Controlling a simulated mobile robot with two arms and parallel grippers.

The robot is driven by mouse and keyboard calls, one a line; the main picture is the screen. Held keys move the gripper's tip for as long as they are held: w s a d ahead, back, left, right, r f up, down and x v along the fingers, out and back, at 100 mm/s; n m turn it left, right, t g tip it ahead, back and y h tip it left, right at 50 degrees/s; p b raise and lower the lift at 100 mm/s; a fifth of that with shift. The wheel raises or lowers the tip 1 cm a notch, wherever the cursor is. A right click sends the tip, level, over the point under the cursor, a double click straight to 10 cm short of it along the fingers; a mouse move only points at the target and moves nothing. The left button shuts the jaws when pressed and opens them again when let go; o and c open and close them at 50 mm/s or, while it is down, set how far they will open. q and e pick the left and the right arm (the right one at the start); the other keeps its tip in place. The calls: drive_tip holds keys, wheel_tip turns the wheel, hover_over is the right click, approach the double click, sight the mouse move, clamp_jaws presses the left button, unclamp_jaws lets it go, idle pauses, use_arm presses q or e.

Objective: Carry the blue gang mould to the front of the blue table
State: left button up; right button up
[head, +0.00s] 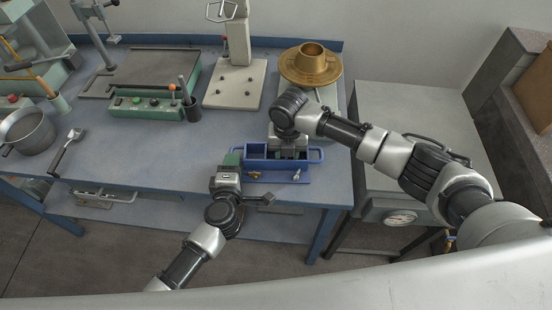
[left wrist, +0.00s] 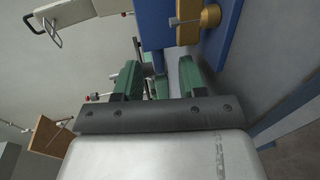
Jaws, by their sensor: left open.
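The blue gang mould (head: 262,162) lies near the front edge of the blue table (head: 150,172), with a loop handle at each end and wing nuts on its front flange. In the left wrist view its blue body (left wrist: 153,25) and a brass fitting (left wrist: 210,16) show close up. My left gripper (head: 232,160) is open at the mould's left handle; its green fingers (left wrist: 160,80) stand apart in the left wrist view. Whether the handle lies fully between them is unclear. My right gripper (head: 288,146) is at the mould's right part, its fingertips mostly hidden.
Behind the mould stand a white-based press (head: 235,84) and a brass flanged piece (head: 311,66). A green control box (head: 148,107), a metal pot (head: 27,130) and a scoop (head: 64,152) are to the left. A grey cabinet (head: 400,105) stands right of the table.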

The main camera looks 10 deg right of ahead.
use_arm(q)
drive_tip(key=shift+x, duration=1.2)
use_arm(e)
drive_tip(key=shift+f, duration=1.2)
use_arm(q)
drive_tip(key=shift+c, duration=0.3)
use_arm(e)
drive_tip(key=shift+c, duration=0.3)
use_arm(q)
drive_tip(key=c, duration=0.5)
use_arm(e)
drive_tip(key=c, duration=0.5)
use_arm(q)
clamp_jaws()
use_arm(e)
clamp_jaws()
